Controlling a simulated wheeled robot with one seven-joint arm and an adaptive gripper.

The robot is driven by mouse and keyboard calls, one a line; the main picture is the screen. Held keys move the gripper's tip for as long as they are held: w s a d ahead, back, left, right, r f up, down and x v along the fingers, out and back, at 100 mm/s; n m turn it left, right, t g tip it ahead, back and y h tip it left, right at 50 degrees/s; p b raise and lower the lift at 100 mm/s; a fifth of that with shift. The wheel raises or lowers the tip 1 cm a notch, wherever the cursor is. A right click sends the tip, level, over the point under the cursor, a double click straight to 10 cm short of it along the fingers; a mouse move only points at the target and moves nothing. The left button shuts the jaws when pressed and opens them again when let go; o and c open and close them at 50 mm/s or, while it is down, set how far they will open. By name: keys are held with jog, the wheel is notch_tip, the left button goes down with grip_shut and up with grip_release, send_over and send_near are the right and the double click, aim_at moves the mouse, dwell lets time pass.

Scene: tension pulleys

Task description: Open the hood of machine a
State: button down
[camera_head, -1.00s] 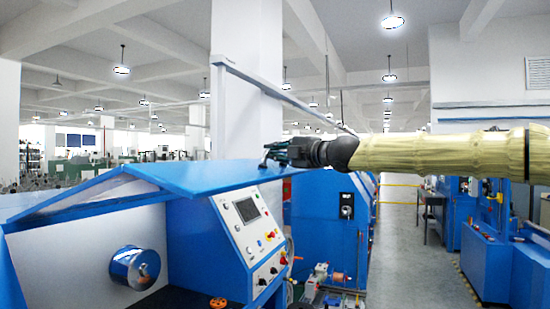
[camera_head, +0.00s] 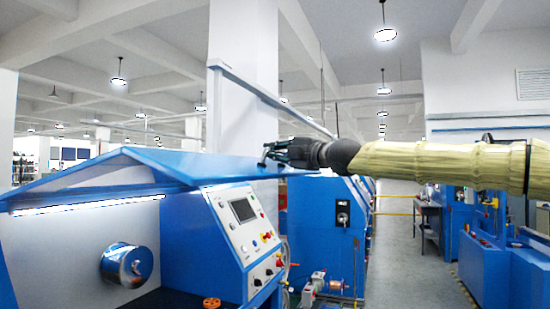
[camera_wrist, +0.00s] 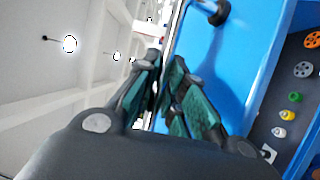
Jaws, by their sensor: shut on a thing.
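The blue hood (camera_head: 185,165) of the machine is a sloped panel, raised at its front edge in the head view. Under it show a white interior, a light strip and a shiny metal drum (camera_head: 127,265). My gripper (camera_head: 270,153) is at the hood's far right corner, at the end of my arm coming from the right. In the wrist view, the green-padded fingers (camera_wrist: 168,95) are shut at the edge of the blue hood (camera_wrist: 215,65). The exact contact between the fingers and the edge is partly hidden.
The control panel (camera_head: 242,225) with a screen and knobs stands below the hood's right end. Another blue machine (camera_head: 325,225) stands behind it. An open aisle (camera_head: 400,260) runs to the right, with more blue machines (camera_head: 490,255) beyond.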

jog(key=shift+f+b, duration=0.5)
jog(key=c, duration=1.5)
grip_release()
jog(key=shift+s+d, duration=0.15)
jog(key=v, duration=1.1)
jog(key=shift+s+d, duration=0.25)
jog(key=shift+s, duration=0.05)
jog(key=shift+f, duration=0.1)
